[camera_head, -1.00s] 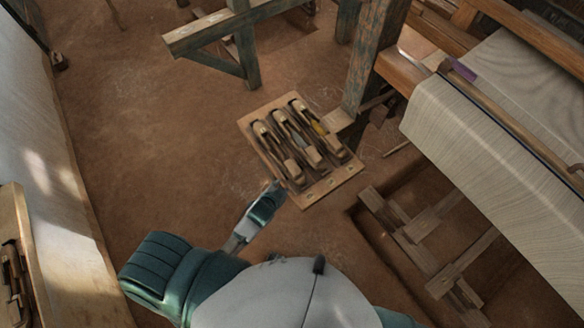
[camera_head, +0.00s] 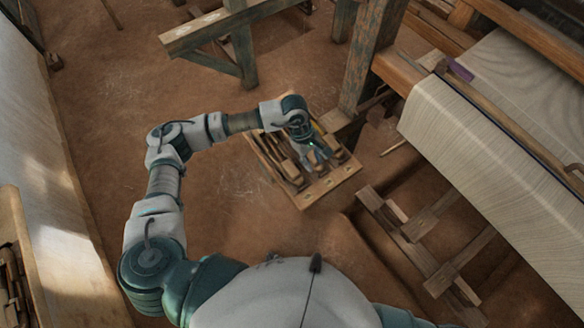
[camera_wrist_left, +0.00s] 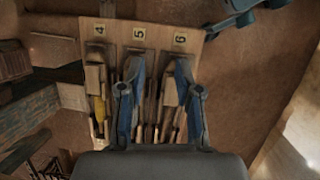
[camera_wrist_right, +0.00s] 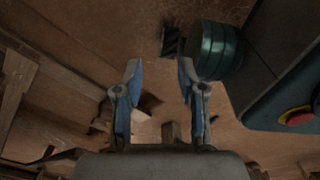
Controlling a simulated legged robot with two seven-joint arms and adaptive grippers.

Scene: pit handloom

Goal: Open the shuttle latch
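The wooden shuttle board (camera_head: 322,190) lies on the floor with shuttles in its slots. My left gripper (camera_head: 315,158) is over it and hides part of the shuttles. The left wrist view shows the board's end (camera_wrist_left: 70,25) with labels 4, 5 and 6. The shuttle at 4 (camera_wrist_left: 98,105) has a yellow part. My open left gripper (camera_wrist_left: 157,72) has one finger over the shuttle at 5 and the other by the shuttle at 6 (camera_wrist_left: 169,92). Contact cannot be told. I cannot single out a latch. My right gripper (camera_wrist_right: 158,72) is open and empty.
A wooden post (camera_head: 366,60) stands just behind the board. The loom's cloth (camera_head: 480,150) is at the right, with a pit holding wooden treadles (camera_head: 425,222) below it. A wooden trestle (camera_head: 238,40) stands at the back. Bare earth floor lies left of the board.

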